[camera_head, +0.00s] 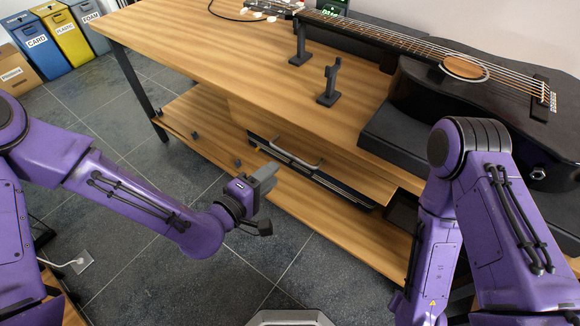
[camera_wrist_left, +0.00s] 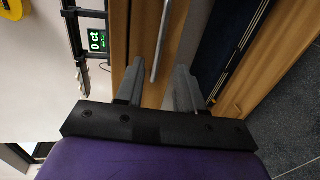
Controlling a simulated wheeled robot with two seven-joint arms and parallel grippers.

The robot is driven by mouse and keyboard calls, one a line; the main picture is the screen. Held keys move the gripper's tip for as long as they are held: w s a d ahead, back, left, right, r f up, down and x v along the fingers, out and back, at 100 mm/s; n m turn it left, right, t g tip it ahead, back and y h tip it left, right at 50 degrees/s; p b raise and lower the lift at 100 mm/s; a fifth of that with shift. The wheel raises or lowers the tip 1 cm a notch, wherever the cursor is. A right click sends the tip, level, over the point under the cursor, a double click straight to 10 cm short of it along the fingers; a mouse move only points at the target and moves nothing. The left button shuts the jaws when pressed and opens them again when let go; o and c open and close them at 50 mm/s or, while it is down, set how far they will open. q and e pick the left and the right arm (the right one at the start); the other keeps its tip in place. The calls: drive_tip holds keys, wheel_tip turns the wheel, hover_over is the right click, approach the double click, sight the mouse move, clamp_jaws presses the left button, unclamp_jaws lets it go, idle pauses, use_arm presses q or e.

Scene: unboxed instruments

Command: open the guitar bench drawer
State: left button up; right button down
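The guitar bench (camera_head: 200,45) is a wooden workbench with a lower shelf. Its drawer has a pale wooden front (camera_head: 345,165) under the top, with a grey bar handle (camera_head: 297,153). I cannot tell whether the drawer is fully closed. My left gripper (camera_head: 266,174) is in front of and slightly left of the handle, apart from it in the head view. In the left wrist view, the two fingers (camera_wrist_left: 157,88) stand apart with nothing between their tips, and the handle (camera_wrist_left: 160,40) lies ahead, between their lines. My right arm shows, but its gripper is out of view.
A black guitar (camera_head: 500,90) lies on a dark support at the right of the benchtop. Two black stands (camera_head: 329,84) are on the top. Small dark knobs (camera_head: 195,135) line the lower shelf. Recycling bins (camera_head: 70,35) stand back left. The tiled floor ahead is clear.

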use_arm(q)
drive_tip(key=x, duration=0.8)
drive_tip(key=shift+d, duration=0.25)
drive_tip(key=shift+w, duration=0.1)
clamp_jaws()
